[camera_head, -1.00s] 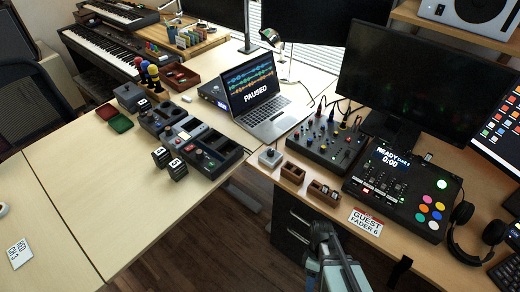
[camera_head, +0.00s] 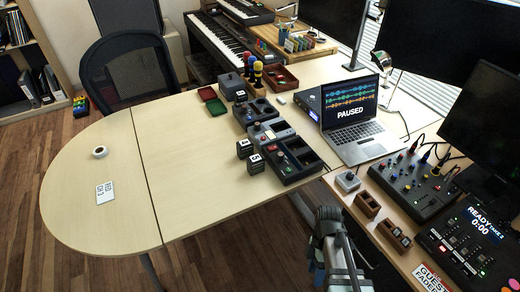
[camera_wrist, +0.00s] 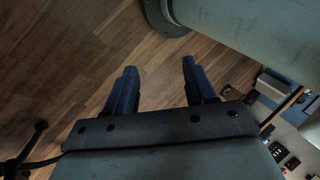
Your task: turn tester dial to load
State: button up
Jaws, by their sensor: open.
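A row of small devices stands on the pale table in the head view: a dark one with slots at the back, a grey one (camera_head: 270,133) in the middle and a dark one with a red knob (camera_head: 292,160) in front. Which is the tester, and its dial setting, is too small to tell. Two black blocks with white labels (camera_head: 250,155) stand just left of the row. My gripper (camera_wrist: 158,75) is open and empty in the wrist view, its blue fingers spread over the wood floor, well away from the devices.
A mixer (camera_head: 415,184) and a small grey box with a knob (camera_head: 348,181) are on the right desk. A tape roll (camera_head: 99,152) and a white card (camera_head: 105,192) lie on the left table, otherwise mostly clear.

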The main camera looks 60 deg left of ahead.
jog(key=w+a+r+m+t+y, duration=0.1)
jog(key=w+a+r+y, duration=0.2)
jog(key=w+a+r, duration=0.8)
jog(key=w+a+r+m+t+y, duration=0.1)
jog(key=w+a+r+t+y, duration=0.15)
jog(key=w+a+r, duration=0.8)
send_near(258, 124)
jog(key=shift+n+t+h, duration=0.25)
jog(key=shift+n+h, duration=0.05)
jog(key=shift+h, duration=0.15)
jog(key=f, duration=0.6)
jog(key=a+f, duration=0.1)
jog(key=f, duration=0.2)
jog(key=shift+s+f, duration=0.2)
jog(key=shift+f, duration=0.1)
grip_shut()
